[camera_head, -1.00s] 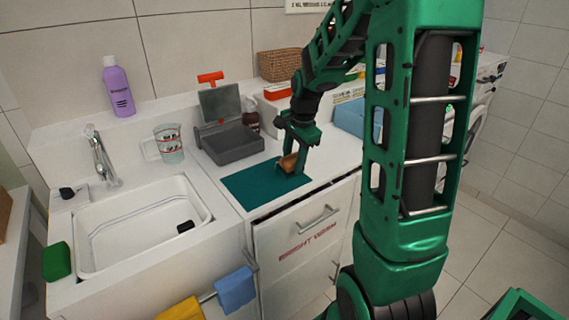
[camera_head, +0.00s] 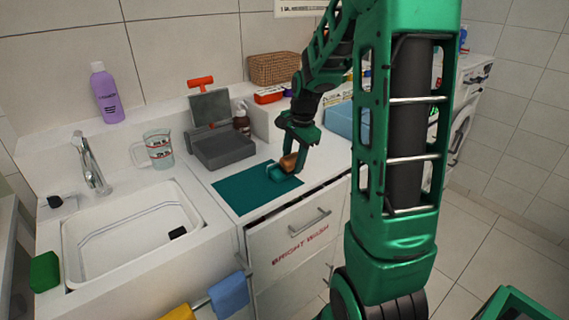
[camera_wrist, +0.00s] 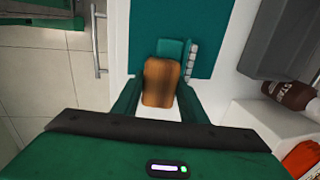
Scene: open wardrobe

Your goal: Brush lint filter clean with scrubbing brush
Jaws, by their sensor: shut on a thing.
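The scrubbing brush (camera_head: 289,162) has a brown block, and a teal piece lies beside it. In the wrist view, the brown block (camera_wrist: 161,82) sits between the fingers, with a pale ridged strip near its far end. My gripper (camera_head: 290,155) is shut on it, over the right end of the teal mat (camera_head: 238,190). Whether the brush touches the mat is unclear. The grey box with a raised lid (camera_head: 222,152) and orange handle, likely the lint filter, stands left of and behind the gripper. No contact shows between them.
A sink (camera_head: 130,232), a measuring jug (camera_head: 159,148) and a purple bottle (camera_head: 106,92) are to the left. A brown bottle (camera_head: 241,122), wicker basket (camera_head: 274,68) and blue box (camera_head: 348,120) stand behind. The top drawer (camera_head: 292,240) is slightly open.

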